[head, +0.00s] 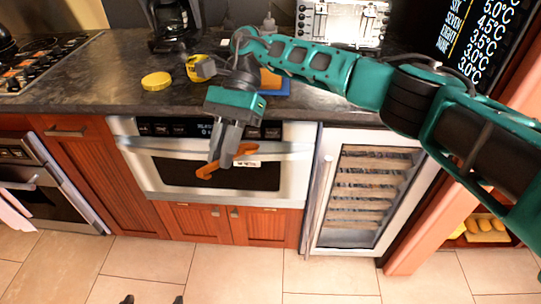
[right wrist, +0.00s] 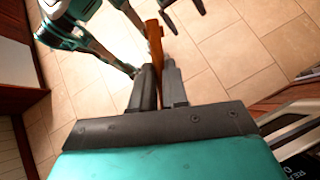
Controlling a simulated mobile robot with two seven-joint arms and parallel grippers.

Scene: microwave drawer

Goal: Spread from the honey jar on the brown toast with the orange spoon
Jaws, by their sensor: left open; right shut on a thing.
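My right gripper (head: 223,147) is shut on the orange spoon (head: 210,169), held in front of the oven below the counter edge. The spoon (right wrist: 154,40) also shows between the fingers in the right wrist view. A yellow jar (head: 199,68), apparently the honey jar, stands on the counter left of my right arm. A yellow lid (head: 156,81) lies apart to its left. A brown piece (head: 269,78), apparently the toast, lies on a blue board or plate (head: 279,90), partly hidden by my right arm. My left gripper (head: 152,300) shows only open fingertips at the bottom edge.
A dark coffee maker (head: 174,26) and a silver toaster-like appliance (head: 343,22) stand at the back of the counter. A stove (head: 40,62) is at far left. The counter front edge is above a built-in oven and wine cooler (head: 370,195). The tiled floor is clear.

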